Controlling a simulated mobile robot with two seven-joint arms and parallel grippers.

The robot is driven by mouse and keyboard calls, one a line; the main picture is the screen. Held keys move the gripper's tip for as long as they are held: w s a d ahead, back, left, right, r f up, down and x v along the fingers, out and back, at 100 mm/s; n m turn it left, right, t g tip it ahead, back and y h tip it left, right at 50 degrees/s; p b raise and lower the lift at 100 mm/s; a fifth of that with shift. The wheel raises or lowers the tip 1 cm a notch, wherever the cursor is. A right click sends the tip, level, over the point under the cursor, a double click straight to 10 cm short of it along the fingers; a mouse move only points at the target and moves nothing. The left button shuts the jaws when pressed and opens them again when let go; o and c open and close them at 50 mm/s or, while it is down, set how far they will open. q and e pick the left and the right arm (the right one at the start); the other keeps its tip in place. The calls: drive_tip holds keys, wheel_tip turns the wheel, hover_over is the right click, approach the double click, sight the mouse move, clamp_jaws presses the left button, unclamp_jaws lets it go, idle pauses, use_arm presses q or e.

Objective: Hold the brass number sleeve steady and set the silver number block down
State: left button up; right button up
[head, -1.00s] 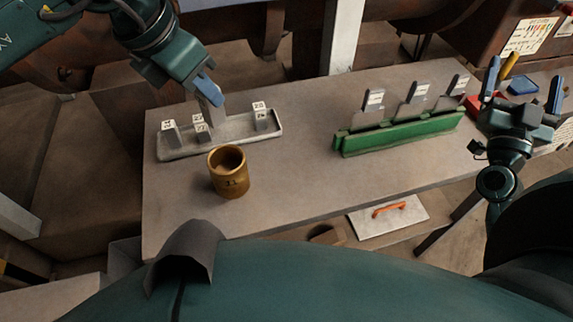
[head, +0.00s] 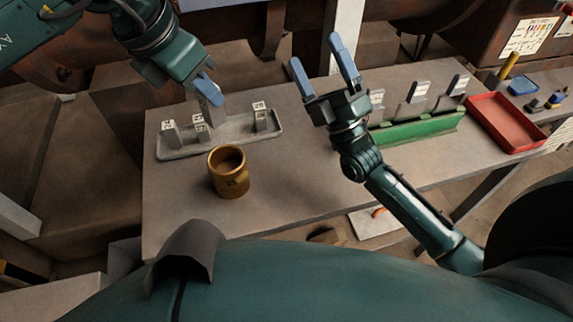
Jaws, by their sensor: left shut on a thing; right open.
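The brass number sleeve (head: 230,186) stands upright on the table, its round opening facing up. A number on its front is too small to read surely. My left gripper (head: 207,90) is shut on a silver number block (head: 214,99) above the grey tray (head: 236,140), behind and slightly left of the sleeve. The fingers partly hide this block, and I cannot tell whether its bottom touches the tray. Several other silver blocks (head: 170,133) stand in the tray. My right gripper (head: 321,67) is open and empty, fingers pointing up and away, to the right of the tray and sleeve.
A green rack (head: 420,130) with grey labelled plates stands on the right, partly behind my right arm. A red tray (head: 505,125) lies farther right. The table (head: 300,180) is clear between sleeve and rack.

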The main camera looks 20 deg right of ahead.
drive_tip(key=s+a+f+n+g+y, duration=0.2)
drive_tip(key=a+f+n+g+y, duration=0.2)
drive_tip(key=a+n+g+y, duration=0.5)
drive_tip(key=n+g+h, duration=0.2)
drive_tip(key=n+g, duration=1)
drive_tip(key=n, duration=0.9)
approach(230, 172)
drive_tip(key=w+f, duration=0.1)
drive_tip(key=w+d+f, duration=0.1)
drive_tip(key=w+f, duration=0.1)
drive_tip(key=shift+f, duration=0.35)
drive_tip(key=shift+a+f, duration=0.1)
drive_tip(key=shift+a, duration=0.1)
drive_tip(key=x, duration=1.1)
drive_tip(key=shift+a, duration=0.15)
drive_tip(key=c, duration=1.4)
use_arm(q)
drive_tip(key=shift+f, duration=6.3)
use_arm(e)
drive_tip(key=shift+o, duration=0.2)
drive_tip(key=shift+w, duration=0.1)
